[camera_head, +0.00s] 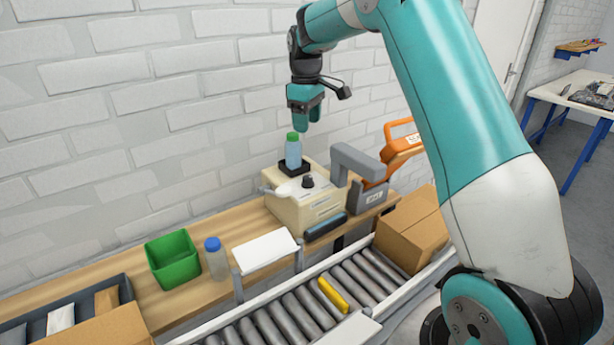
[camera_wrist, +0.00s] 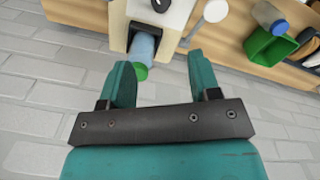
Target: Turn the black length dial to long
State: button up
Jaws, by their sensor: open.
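The black length dial (camera_head: 308,181) is a small round knob on top of the beige machine (camera_head: 300,210); which setting it points to is too small to read. In the wrist view the dial (camera_wrist: 161,4) is at the top edge, partly cut off. My gripper (camera_head: 303,122) is open and empty, pointing down above and behind the dial, apart from it. Just below the fingers, a clear blue bottle with a green cap (camera_head: 293,152) stands in a black holder at the back of the machine. In the wrist view this bottle (camera_wrist: 142,48) shows between and beyond the fingertips (camera_wrist: 160,65).
A grey arm-shaped device (camera_head: 355,165) and an orange-handled tool (camera_head: 401,145) stand right of the machine. A roller conveyor (camera_head: 290,310) runs in front; a brick wall is behind.

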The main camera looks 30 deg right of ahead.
aim_at(307, 177)
notch_tip(307, 177, down, 17)
jog(key=p, duration=0.4)
jog(key=shift+w+d+r, duration=0.1)
jog(key=shift+w+d, duration=0.05)
jog(key=c, duration=0.9)
